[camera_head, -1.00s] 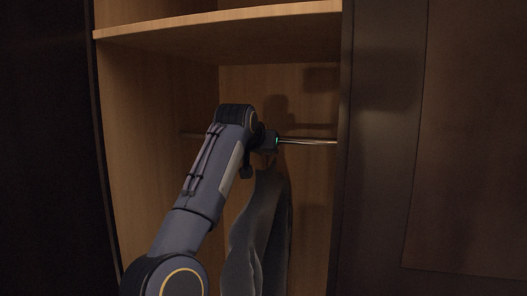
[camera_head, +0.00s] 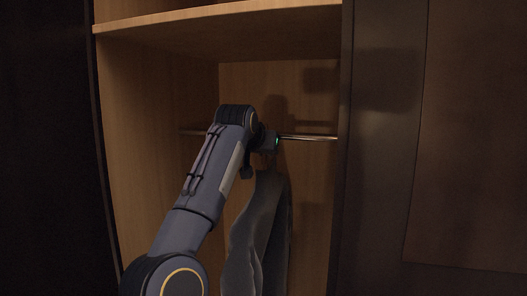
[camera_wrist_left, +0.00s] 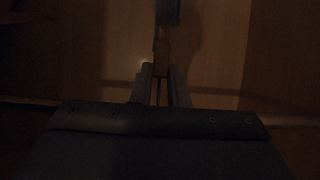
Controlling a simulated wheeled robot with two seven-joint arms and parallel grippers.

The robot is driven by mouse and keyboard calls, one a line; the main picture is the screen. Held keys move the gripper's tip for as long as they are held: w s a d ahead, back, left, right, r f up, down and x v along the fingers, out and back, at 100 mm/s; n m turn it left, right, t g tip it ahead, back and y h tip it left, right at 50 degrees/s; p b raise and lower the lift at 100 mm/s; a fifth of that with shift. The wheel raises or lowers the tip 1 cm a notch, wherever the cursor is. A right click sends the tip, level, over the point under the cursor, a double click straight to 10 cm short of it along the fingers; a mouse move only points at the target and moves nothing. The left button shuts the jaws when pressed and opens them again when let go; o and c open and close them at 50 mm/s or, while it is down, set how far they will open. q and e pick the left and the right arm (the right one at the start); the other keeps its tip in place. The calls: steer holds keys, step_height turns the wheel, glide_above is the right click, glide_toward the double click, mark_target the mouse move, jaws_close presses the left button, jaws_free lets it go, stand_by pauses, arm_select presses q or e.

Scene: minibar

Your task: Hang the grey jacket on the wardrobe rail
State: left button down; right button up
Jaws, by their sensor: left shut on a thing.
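The grey jacket (camera_head: 258,235) hangs below my left gripper (camera_head: 270,143) inside the open wardrobe, its lower part cut off by the frame edge. The gripper is at the height of the wardrobe rail (camera_head: 310,137) and covers its middle part. In the dark left wrist view the fingers (camera_wrist_left: 161,88) are closed around a thin brown piece, apparently the jacket's hanger (camera_wrist_left: 161,52). The rail also shows in that view (camera_wrist_left: 288,121). Whether the hanger's hook is over the rail is hidden. My right gripper is in neither view.
A wooden shelf (camera_head: 220,27) runs above the rail. The wardrobe's left side wall (camera_head: 150,150) and the dark door (camera_head: 385,150) on the right bound the opening. No other clothes show on the visible rail.

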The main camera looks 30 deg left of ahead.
arm_select(q)
steer(key=shift+f+b, duration=0.55)
steer(key=c, duration=1.3)
jaws_free()
steer(key=shift+s, duration=0.1)
steer(key=shift+f, duration=0.2)
steer(key=b+v, duration=0.1)
steer(key=v, duration=0.6)
steer(key=shift+s+r, duration=0.3)
